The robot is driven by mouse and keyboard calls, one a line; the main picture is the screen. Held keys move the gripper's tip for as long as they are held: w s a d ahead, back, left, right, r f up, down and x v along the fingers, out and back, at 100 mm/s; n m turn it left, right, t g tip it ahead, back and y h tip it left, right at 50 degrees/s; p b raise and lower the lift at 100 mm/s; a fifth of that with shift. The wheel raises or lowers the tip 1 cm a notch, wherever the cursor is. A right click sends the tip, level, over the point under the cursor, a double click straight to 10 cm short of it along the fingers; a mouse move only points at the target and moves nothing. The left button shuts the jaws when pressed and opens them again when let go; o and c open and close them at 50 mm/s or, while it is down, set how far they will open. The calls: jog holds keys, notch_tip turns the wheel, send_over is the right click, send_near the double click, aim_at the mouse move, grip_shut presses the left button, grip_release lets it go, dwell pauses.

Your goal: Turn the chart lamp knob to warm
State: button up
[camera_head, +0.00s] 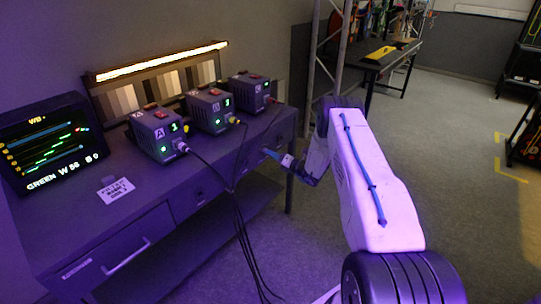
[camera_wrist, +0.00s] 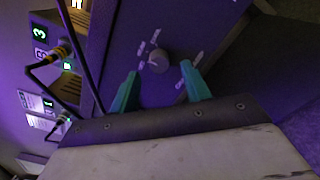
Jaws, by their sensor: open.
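A round grey knob (camera_wrist: 159,61) sits on the dark bench-front panel in the wrist view. Several small pale labels surround it, too small to read, and a light pointer mark shows on its lower left. My gripper (camera_wrist: 160,70) is open, its two teal fingers on either side of the knob with gaps. I cannot tell how far the tips are from the panel. In the head view my gripper (camera_head: 271,153) is by the bench front at the right end, and I cannot make out the knob there. The chart lamp (camera_head: 160,62) glows pale yellow above the grey-and-tan chart (camera_head: 150,90).
Three grey boxes, box A (camera_head: 158,133) among them, stand on the bench (camera_head: 75,208). Their black cables (camera_head: 236,205) hang down the front, left of my gripper. A monitor (camera_head: 45,140) stands at left. A truss post (camera_head: 313,60) rises behind my arm. Open floor lies right.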

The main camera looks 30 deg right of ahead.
jog(key=v, duration=0.5)
dwell(0.5)
